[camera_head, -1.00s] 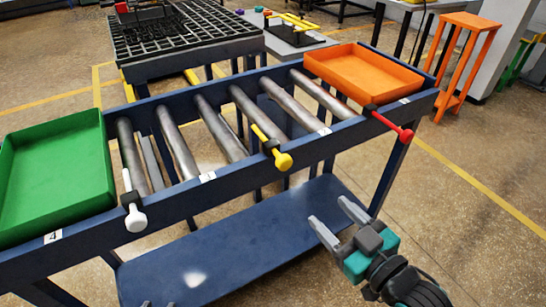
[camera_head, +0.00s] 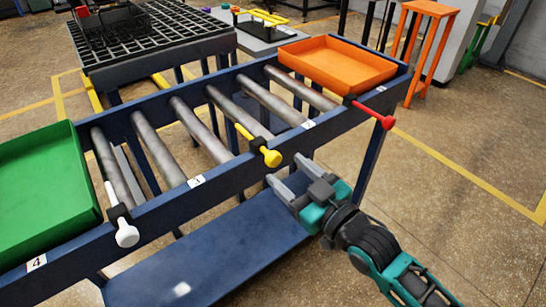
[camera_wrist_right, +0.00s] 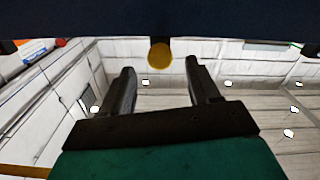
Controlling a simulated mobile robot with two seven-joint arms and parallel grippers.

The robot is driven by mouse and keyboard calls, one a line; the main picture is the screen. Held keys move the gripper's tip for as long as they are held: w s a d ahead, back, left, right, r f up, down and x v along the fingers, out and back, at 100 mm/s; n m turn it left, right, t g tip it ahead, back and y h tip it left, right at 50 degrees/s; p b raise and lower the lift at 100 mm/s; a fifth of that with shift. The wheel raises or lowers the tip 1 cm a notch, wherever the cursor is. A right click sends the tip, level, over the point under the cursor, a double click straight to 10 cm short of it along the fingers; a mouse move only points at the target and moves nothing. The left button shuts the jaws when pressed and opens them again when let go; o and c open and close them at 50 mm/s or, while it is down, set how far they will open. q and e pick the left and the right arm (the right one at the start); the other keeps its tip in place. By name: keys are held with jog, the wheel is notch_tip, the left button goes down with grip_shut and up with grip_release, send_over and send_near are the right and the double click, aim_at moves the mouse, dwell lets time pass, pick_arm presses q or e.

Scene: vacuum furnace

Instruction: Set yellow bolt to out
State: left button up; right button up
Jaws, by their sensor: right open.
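The yellow bolt (camera_head: 271,157) sits in a black bracket on the front rail of the blue roller conveyor (camera_head: 230,175). Its round knob sticks out at the front, and its rod reaches inward past the rail between the rollers. My right gripper (camera_head: 284,169) is open and empty, just in front of and slightly below the knob. In the right wrist view the yellow knob (camera_wrist_right: 160,56) shows between and beyond the two fingertips (camera_wrist_right: 160,70), under the dark rail. The fingers appear apart from the knob. My left gripper is not in view.
A white bolt (camera_head: 126,234) and a red bolt (camera_head: 386,121) sit on the same rail, left and right. A green tray (camera_head: 45,190) and an orange tray (camera_head: 340,62) stand at the conveyor's ends. A blue lower shelf (camera_head: 200,265) lies below.

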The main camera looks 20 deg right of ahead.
aim_at(276, 162)
jog(key=x, duration=0.5)
jog(key=shift+w+a, duration=0.15)
jog(key=shift+w, duration=0.2)
jog(key=shift+c, duration=0.4)
grip_shut()
